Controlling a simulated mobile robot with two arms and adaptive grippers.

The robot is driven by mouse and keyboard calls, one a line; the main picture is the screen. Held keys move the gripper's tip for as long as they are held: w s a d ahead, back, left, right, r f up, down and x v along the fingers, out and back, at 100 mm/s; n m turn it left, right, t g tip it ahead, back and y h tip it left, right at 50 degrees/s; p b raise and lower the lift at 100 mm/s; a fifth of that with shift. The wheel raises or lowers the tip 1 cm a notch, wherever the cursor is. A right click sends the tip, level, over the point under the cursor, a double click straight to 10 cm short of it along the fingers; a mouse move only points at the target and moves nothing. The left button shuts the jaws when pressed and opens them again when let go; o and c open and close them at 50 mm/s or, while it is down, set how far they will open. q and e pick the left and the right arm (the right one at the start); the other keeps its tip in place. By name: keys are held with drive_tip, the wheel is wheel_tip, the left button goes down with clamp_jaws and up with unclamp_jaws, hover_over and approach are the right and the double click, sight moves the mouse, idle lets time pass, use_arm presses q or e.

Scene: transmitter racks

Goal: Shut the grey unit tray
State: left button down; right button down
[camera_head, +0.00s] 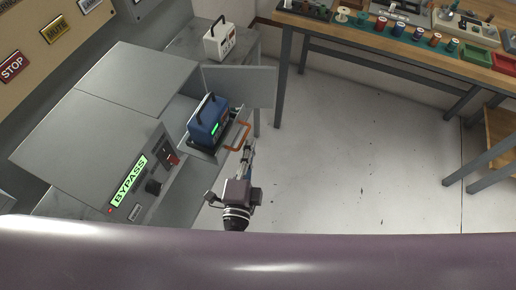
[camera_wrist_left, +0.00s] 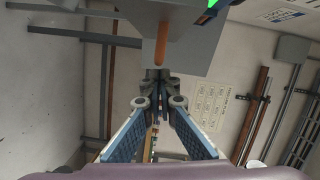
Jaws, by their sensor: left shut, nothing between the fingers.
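The grey unit tray (camera_head: 233,138) is pulled out of the grey cabinet, with a blue unit (camera_head: 208,120) with a black handle and green display on it. An orange handle (camera_head: 240,131) is on the tray's outer end. My left gripper (camera_head: 248,148) is shut and empty, its tips close to the handle; contact cannot be told. In the left wrist view the shut tips (camera_wrist_left: 160,80) point at the tray's grey front (camera_wrist_left: 190,62), just below the orange handle (camera_wrist_left: 161,45). The right gripper is not in view.
An open grey door panel (camera_head: 245,84) stands just behind the tray. The cabinet's panel bears a lit BYPASS sign (camera_head: 128,180). A white unit (camera_head: 220,43) stands on a grey surface behind. A wooden workbench (camera_head: 400,38) is at the back right. The floor (camera_head: 340,150) to the right is clear.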

sight(217, 136)
use_arm(q)
drive_tip(key=shift+w+a, duration=0.1)
drive_tip(key=shift+a, duration=0.1)
drive_tip(key=w+a, duration=0.1)
drive_tip(key=a, duration=0.2)
drive_tip(key=w+a+b, duration=0.1)
drive_tip(key=a, duration=0.2)
drive_tip(key=w+a+b, duration=0.1)
drive_tip(key=a, duration=0.1)
drive_tip(key=shift+w+a+f, duration=0.1)
drive_tip(key=shift+a+f, duration=0.05)
drive_tip(key=shift+a, duration=0.4)
